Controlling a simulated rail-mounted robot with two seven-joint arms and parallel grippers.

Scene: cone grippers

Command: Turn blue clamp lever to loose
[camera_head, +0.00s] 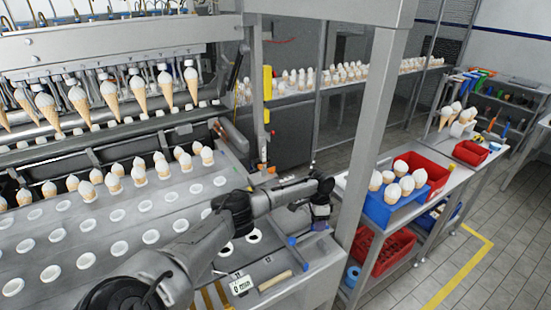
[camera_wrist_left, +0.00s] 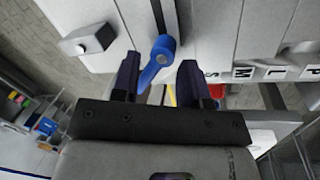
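The blue clamp lever (camera_wrist_left: 157,60) shows in the left wrist view, with its round end up and its handle slanting down to the left. It sits beside a dark slot in a light grey panel. My left gripper (camera_wrist_left: 160,72) is open, with one dark finger on each side of the lever. I see a gap to the right finger; the left finger is close to the handle, and I cannot tell if they touch. In the head view my left gripper (camera_head: 320,208) is over the right end of the machine table, and the lever is not clearly visible there. My right gripper is out of view.
A grey post (camera_head: 375,120) stands just right of the left gripper. A blue tray (camera_head: 386,212) with cones stands at right. In the wrist view a pale block (camera_wrist_left: 88,38) sits left of the lever.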

